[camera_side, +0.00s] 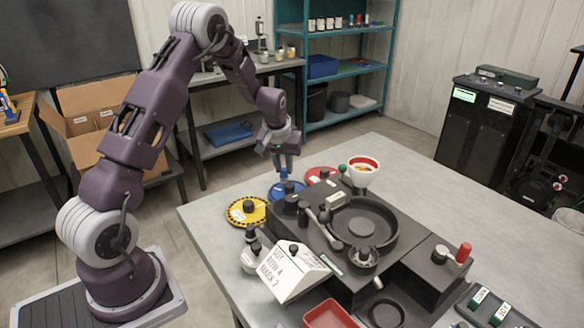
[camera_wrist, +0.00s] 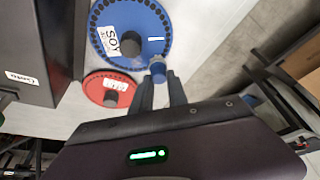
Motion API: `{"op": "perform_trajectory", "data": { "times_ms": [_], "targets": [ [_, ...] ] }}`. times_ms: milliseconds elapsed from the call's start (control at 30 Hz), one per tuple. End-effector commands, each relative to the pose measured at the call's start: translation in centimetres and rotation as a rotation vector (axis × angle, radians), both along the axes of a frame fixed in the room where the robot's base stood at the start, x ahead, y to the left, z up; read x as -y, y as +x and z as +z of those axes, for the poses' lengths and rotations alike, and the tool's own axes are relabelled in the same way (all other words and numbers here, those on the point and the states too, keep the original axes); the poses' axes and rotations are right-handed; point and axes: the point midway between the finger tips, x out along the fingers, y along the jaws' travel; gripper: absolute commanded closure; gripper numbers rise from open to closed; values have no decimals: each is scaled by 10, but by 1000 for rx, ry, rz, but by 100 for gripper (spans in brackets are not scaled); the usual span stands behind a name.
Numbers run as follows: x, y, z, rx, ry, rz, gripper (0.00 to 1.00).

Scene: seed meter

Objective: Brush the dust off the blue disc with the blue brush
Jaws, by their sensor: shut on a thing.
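The blue disc (camera_side: 275,192) lies flat on the grey table, between a yellow disc and a red disc. In the wrist view the blue disc (camera_wrist: 149,18) shows a ring of small holes, a dark knob and a white label reading "SOY". My gripper (camera_side: 284,162) points down above it and is shut on the blue brush (camera_side: 284,174). In the wrist view the brush (camera_wrist: 158,72) sits between my fingertips (camera_wrist: 160,84), over the disc's near edge. I cannot tell whether its bristles touch the disc. I cannot make out dust clearly.
The red disc (camera_side: 312,178) lies close behind the blue one, the yellow disc (camera_side: 236,216) in front-left. The dark seed meter (camera_side: 312,236) stands right beside the discs. A white funnel with a red rim (camera_side: 363,173) rises behind it.

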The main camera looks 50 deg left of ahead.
Motion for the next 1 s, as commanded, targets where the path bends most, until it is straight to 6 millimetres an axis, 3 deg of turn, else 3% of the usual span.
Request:
{"op": "perform_trajectory", "data": {
  "times_ms": [600, 667, 767, 1000],
  "targets": [
    [48, 27, -1, -1, 0, -3, 100],
    [48, 28, 3, 0, 0, -1, 100],
    [48, 28, 24, 3, 1, 0, 100],
    [48, 28, 44, 1, 1, 0, 100]
  ]
}}
